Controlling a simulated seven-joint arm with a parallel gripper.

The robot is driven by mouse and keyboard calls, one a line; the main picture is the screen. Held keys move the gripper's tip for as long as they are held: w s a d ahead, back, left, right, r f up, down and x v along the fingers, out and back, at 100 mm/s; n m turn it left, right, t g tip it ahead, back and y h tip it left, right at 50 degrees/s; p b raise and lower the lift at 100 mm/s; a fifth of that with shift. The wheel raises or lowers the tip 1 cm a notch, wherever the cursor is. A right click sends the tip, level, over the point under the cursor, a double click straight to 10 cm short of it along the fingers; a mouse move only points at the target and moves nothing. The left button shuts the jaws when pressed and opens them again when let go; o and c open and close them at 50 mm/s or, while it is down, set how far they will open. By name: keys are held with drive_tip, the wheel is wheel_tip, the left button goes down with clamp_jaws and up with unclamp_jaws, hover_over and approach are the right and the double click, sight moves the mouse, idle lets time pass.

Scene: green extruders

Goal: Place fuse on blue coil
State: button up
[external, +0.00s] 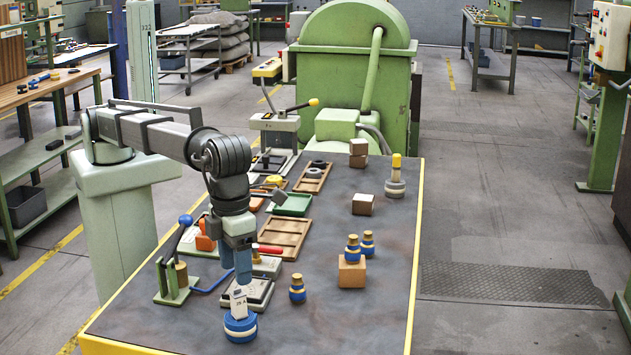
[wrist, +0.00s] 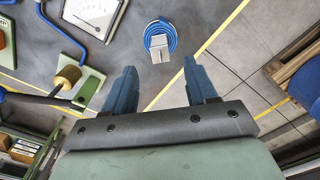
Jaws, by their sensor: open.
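The fuse (external: 238,299) is a small pale grey block with dark markings. It sits on the blue coil (external: 240,328) near the front edge of the table and looks slightly tilted in the external view. In the wrist view the fuse (wrist: 160,48) covers part of the coil (wrist: 171,30), a round blue winding. My gripper (external: 241,279) points down just above the fuse. In the wrist view its two blue fingers (wrist: 159,68) stand apart with nothing between the tips, and the fuse lies beyond them. Whether a fingertip touches the fuse is unclear.
A white-faced meter (external: 258,293) stands just behind the coil. A green stand with a blue-knobbed lever (external: 178,275) is to the left. A blue-and-gold part (external: 297,289) and a wooden block (external: 351,273) are to the right. The table's front right is clear.

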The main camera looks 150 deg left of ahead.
drive_tip(key=shift+r, duration=1.95)
